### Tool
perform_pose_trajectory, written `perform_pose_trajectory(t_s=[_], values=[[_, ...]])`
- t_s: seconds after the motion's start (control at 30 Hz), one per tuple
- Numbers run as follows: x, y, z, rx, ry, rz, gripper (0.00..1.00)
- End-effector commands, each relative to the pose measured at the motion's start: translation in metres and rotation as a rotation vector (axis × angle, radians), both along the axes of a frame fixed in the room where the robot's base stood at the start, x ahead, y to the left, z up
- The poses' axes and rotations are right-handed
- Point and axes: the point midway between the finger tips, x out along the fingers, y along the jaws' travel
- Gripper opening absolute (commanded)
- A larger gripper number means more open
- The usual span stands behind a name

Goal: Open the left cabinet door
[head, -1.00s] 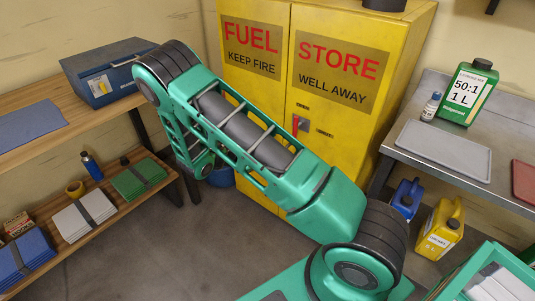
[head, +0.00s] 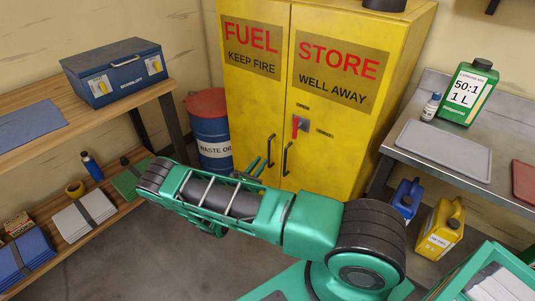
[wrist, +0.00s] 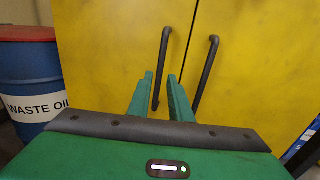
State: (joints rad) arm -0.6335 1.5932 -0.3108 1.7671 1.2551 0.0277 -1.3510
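The yellow cabinet has two closed doors; the left door (head: 252,95) reads FUEL and KEEP FIRE. Its dark vertical handle (head: 270,150) is near the middle seam. The handle also shows in the wrist view (wrist: 164,48), running down between my two green fingers. My gripper (wrist: 160,76) is open, its fingers on either side of the handle with gaps visible. Whether a finger touches it or the door, I cannot tell. In the head view my gripper (head: 260,164) is small and low in front of the left door. The right door's handle (wrist: 207,70) stands right of my fingers.
A red lever (head: 296,127) is on the right door (head: 335,95). A blue waste oil drum (head: 212,135) stands left of the cabinet. Wooden shelving (head: 150,108) is at left, a metal bench (head: 408,148) at right.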

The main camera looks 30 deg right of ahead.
Motion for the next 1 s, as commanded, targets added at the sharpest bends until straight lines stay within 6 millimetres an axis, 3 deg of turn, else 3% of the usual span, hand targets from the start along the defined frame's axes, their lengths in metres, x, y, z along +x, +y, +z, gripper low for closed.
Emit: perform_pose_trajectory(t_s=[0.2, 0.43, 0.9, 0.93, 1.0], values=[[0.020, -0.036, 0.000, 0.000, -0.002, -0.004, 0.18], [0.037, -0.063, 0.000, 0.001, 0.000, -0.003, 0.18], [0.044, -0.074, 0.000, 0.001, 0.000, -0.001, 0.18], [0.045, -0.074, 0.000, 0.001, 0.000, -0.001, 0.16], [0.044, -0.074, 0.000, 0.001, 0.000, -0.001, 0.00]])
